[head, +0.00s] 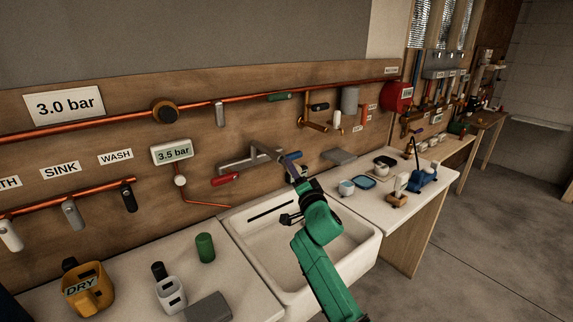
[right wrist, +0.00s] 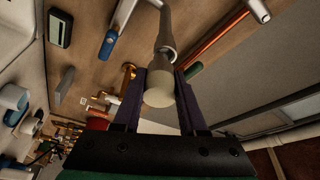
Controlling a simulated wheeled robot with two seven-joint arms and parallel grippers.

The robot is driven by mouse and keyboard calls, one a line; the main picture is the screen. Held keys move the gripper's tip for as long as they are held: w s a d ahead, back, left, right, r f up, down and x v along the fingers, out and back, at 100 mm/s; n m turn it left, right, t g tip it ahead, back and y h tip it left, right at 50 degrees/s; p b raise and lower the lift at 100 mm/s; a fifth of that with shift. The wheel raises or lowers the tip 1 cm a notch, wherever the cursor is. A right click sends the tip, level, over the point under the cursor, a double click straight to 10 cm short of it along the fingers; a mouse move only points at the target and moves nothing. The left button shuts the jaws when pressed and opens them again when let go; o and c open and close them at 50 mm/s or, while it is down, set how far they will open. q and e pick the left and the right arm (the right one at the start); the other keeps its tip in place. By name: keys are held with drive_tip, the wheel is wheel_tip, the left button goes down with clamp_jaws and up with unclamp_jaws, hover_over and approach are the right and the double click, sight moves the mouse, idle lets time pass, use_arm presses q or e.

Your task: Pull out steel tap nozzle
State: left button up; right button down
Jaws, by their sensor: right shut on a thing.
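The grey steel tap (head: 248,158) is fixed to the wooden wall panel above the white sink, and its spout reaches out to the right. My green right arm comes up from the bottom over the sink. My right gripper (head: 291,163) is at the spout's end and hides most of the nozzle in the head view. In the right wrist view, my right gripper (right wrist: 163,92) has its dark fingers shut on the steel tap nozzle (right wrist: 159,88), one on each side. The nozzle shows a pale round end and lines up with the grey spout (right wrist: 165,35). My left gripper is not in view.
The white sink (head: 262,282) lies below the tap. A red-handled lever (head: 226,180) and a pressure display (head: 172,153) are to the left. A green cylinder (head: 205,248) and yellow jug (head: 86,288) stand on the left counter. Cups and a blue tool (head: 424,178) are on the right.

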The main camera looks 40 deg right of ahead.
sight(298, 170)
drive_tip(key=shift+s+r+p, duration=0.1)
drive_tip(key=shift+s+p, duration=0.65)
drive_tip(key=shift+s, duration=0.85)
drive_tip(key=shift+s+p, duration=0.3)
drive_tip(key=shift+s, duration=0.5)
